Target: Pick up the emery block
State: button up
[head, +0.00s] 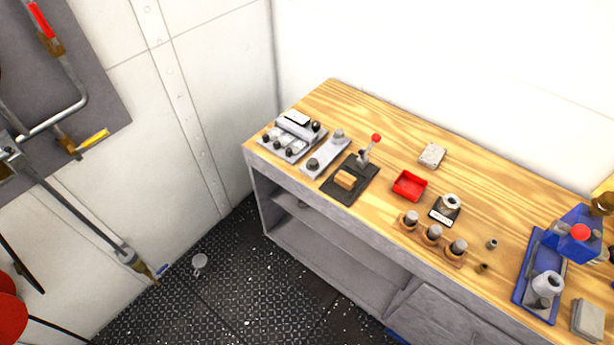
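A small grey, rough-looking block (432,155) lies flat on the wooden bench top, toward the back near the white wall. It looks most like the emery block. A second grey block (588,319) lies at the right front end of the bench, so I cannot be fully sure which one it is. An orange-tan block (346,179) sits on a black plate with a red-knobbed lever. My gripper is not in view.
Between the grey blocks are a red tray (409,186), a round pot on a black base (447,207), a wooden rack with several grey knobs (432,238), and a blue fixture (578,240). Grey fixtures (291,138) stand at the left end.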

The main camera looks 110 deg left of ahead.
aim_at(345, 182)
jog(key=u, duration=3.35)
jog(key=i+j, duration=0.1)
jog(key=j, duration=0.2)
jog(key=i+j, duration=0.1)
jog(key=j, duration=0.2)
jog(key=i+j, duration=0.1)
jog(key=j, duration=0.15)
jog(key=i+j+z, duration=0.1)
jog(key=j+z, duration=0.15)
jog(key=z, duration=0.15)
jog(key=j+z, duration=0.3)
jog(key=z, duration=0.15)
jog(key=j+z, duration=0.4)
jog(key=l+z, duration=0.1)
jog(key=z, duration=0.6)
